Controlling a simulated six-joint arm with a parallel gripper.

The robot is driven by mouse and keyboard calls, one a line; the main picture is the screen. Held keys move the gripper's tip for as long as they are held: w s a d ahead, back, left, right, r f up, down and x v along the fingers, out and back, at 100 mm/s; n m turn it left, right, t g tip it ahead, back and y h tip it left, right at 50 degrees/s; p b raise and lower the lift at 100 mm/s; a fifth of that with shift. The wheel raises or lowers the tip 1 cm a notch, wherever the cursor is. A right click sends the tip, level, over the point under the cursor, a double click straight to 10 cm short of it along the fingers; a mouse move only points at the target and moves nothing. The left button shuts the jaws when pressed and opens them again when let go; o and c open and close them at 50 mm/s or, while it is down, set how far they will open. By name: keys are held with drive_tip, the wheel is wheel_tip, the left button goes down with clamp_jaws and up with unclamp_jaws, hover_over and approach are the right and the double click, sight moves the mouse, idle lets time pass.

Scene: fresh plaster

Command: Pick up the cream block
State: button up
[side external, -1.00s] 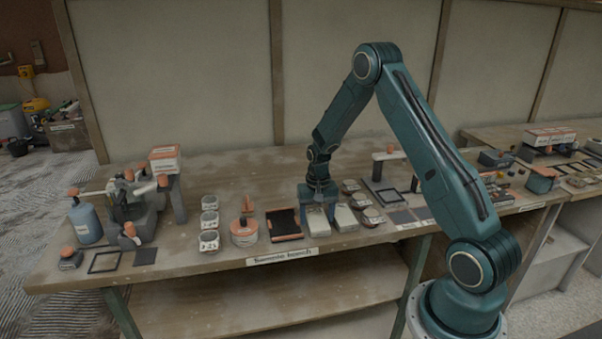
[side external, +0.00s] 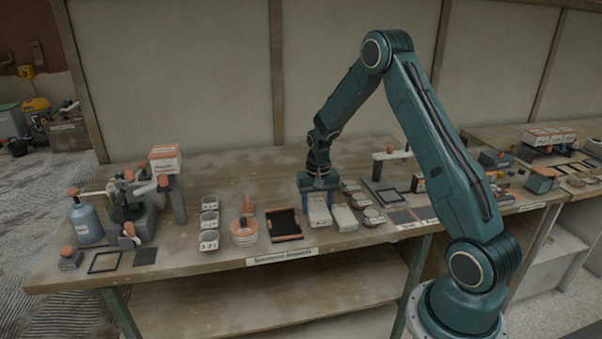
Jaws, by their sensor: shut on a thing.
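My gripper (side external: 318,190) points down over the middle of the bench and is shut on a cream block (side external: 319,212). The fingers cover the block's far end, and its near part shows below them. The block appears a little above the bench top, though the gap is hard to judge from this view. A second pale block (side external: 345,218) lies on the bench just to the right of it.
A dark tray with orange edges (side external: 284,226) lies close on the left, with an orange-and-white round container (side external: 244,232) beyond it. Several small round dishes (side external: 362,200) stand close on the right. The bench (side external: 250,180) is clear behind the gripper.

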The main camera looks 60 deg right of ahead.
sight(317, 208)
wheel_tip(317, 208, up, 16)
idle(0.4)
idle(0.5)
drive_tip(key=w+a+f, duration=0.5)
drive_tip(key=w+f, duration=0.3)
drive_tip(key=f, duration=0.2)
drive_tip(key=shift+w+a+f+n, duration=0.2)
drive_tip(key=shift+a+f+n, duration=0.05)
drive_tip(key=shift+a+n, duration=0.05)
drive_tip(key=shift+f, duration=0.2)
drive_tip(key=shift+f, duration=1.75)
drive_tip(key=shift+f, duration=2.05)
idle(1.1)
